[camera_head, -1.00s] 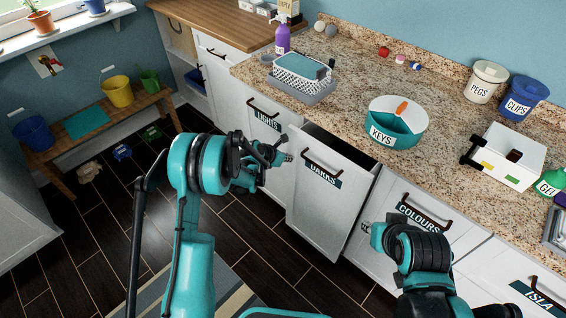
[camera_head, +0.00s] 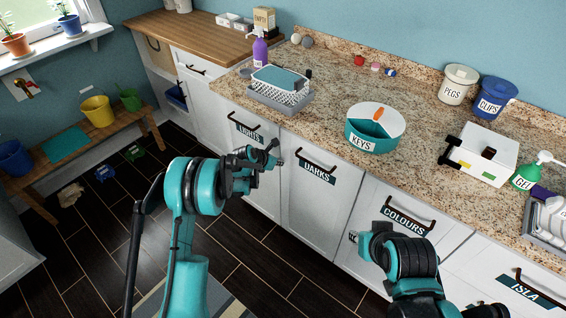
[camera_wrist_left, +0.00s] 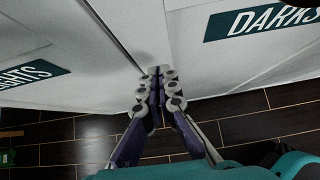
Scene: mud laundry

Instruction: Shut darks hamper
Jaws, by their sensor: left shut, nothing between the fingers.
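The darks hamper (camera_head: 318,205) is a white tilt-out front with a dark bar handle and a teal DARKS label (camera_head: 318,172). In the head view it now sits about flush with the fronts beside it, with no opening visible at its top. Its label also shows in the left wrist view (camera_wrist_left: 262,20). My left gripper (camera_head: 277,161) is shut and empty, by the seam between the lights front and the darks front. Its fingertips (camera_wrist_left: 158,72) are close to the panels; I cannot tell whether they touch. My right gripper (camera_head: 355,237) is in front of the colours hamper; its fingers are too small to read.
The lights hamper (camera_head: 255,180) is left of the darks one, and the colours hamper (camera_head: 385,235) is right. The granite counter (camera_head: 320,110) above holds a keys bowl (camera_head: 374,128) and a basket (camera_head: 281,88). A wooden bench (camera_head: 85,145) stands far left.

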